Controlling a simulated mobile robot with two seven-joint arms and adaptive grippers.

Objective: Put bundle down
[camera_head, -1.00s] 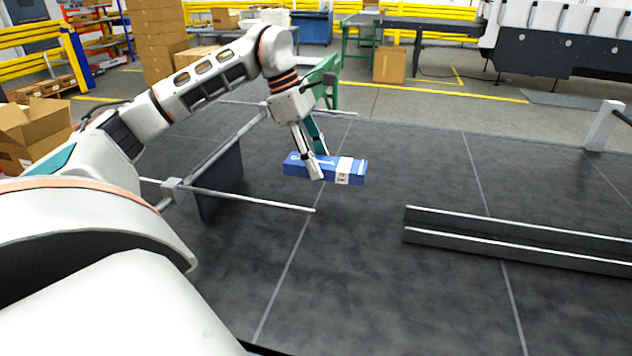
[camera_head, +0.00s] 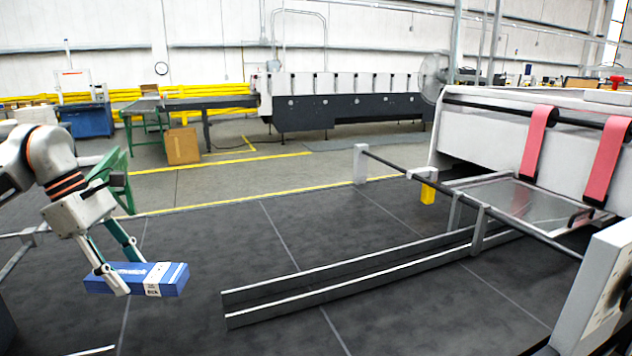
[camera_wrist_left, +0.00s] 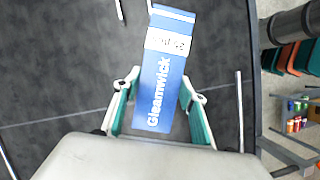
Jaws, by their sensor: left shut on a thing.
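The bundle (camera_head: 168,279) is a blue, flat, long block with a white band and white lettering. In the head view it is at the lower left, above the dark table surface. My left gripper (camera_head: 122,279) is shut on it near its left part, and the white-banded end sticks out to the right. In the left wrist view the bundle (camera_wrist_left: 165,75) lies between the two fingers (camera_wrist_left: 158,95), with its lettering facing the camera. The gap beneath the bundle is hard to judge. My right gripper is not in view.
The dark table (camera_head: 200,230) has clear room around the bundle. Two parallel metal rails (camera_head: 340,283) run across it to the right. Further right stands a machine with pink belts (camera_head: 537,140) and a dark crossbar (camera_head: 470,215). A cardboard box (camera_head: 182,146) stands on the floor behind.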

